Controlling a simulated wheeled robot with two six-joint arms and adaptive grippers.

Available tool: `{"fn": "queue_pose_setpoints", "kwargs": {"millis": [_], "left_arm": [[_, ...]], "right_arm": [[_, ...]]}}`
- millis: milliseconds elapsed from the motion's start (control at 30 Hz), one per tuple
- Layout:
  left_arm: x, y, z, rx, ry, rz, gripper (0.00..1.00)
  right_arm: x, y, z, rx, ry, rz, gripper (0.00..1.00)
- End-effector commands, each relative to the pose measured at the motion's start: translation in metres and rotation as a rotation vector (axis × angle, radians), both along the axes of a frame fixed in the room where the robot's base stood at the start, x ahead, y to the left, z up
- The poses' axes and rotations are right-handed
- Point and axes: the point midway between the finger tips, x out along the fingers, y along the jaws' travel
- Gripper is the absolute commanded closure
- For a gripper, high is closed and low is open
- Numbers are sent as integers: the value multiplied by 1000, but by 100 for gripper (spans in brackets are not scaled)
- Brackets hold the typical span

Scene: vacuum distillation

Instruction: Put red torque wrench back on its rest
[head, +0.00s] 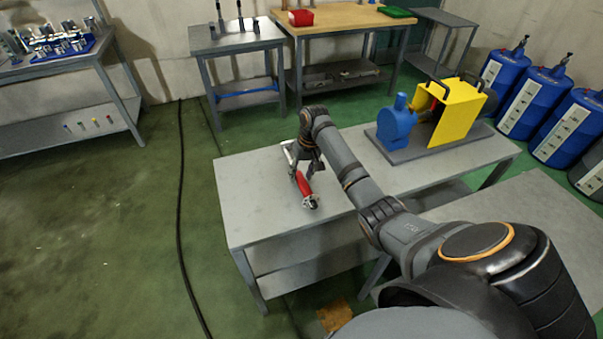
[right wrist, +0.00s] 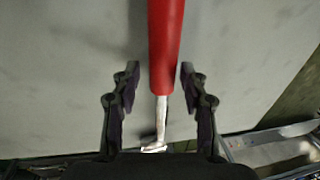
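The red torque wrench (head: 303,184) lies on the grey table at its left part, with its dark metal end toward the front. In the right wrist view its red handle (right wrist: 166,45) runs down from the top edge, with a pale metal shaft below. My right gripper (head: 307,173) is over the wrench. In the right wrist view its two fingers (right wrist: 160,78) are apart, one on each side of the lower end of the red handle. A gap shows on the left, a narrower one on the right. No wrench rest can be made out for sure. My left gripper is out of view.
A blue pump with a yellow guard (head: 445,115) stands on the right of the grey table (head: 255,205). The tabletop left of the wrench is clear. Blue drums (head: 548,95) stand at right.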

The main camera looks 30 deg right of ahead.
Motion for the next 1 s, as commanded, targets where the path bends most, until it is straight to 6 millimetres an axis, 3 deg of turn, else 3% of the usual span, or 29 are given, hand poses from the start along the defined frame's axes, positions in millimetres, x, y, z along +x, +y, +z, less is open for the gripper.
{"fn": "queue_pose_setpoints", "kwargs": {"millis": [367,800,833,1000], "left_arm": [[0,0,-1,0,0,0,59],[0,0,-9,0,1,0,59],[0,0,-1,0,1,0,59],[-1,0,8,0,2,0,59]], "right_arm": [[0,-1,6,-1,-1,0,49],[-7,-15,100,-2,-3,-1,49],[-7,-15,109,-1,-2,-1,49],[-9,-17,122,0,0,-1,49]]}}
